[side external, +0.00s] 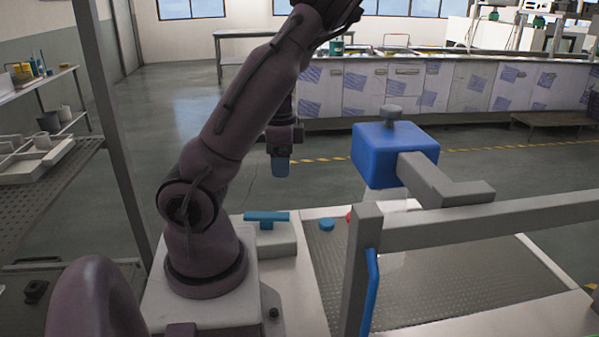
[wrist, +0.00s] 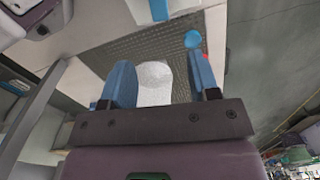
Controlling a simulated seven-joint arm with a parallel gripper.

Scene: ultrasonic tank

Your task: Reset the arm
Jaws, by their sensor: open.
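My arm rises from its white base plate, bends over, and hangs my gripper (side external: 280,168) above the floor area behind the work table in the side view. Its blue fingers point down. In the wrist view my gripper (wrist: 160,70) has its two blue fingers spread wide, with nothing held between them. A whitish, translucent-looking piece (wrist: 154,84) shows beyond the gap, on the dark textured surface; it is apart from the fingers.
A blue box (side external: 385,158) with a grey knob and arm stands right of my gripper. A grey rail (side external: 480,220) crosses the front of the textured panel (side external: 455,295). A blue round knob (side external: 327,224) and a blue handle (side external: 267,216) sit low nearby. A shelf (side external: 45,195) stands left.

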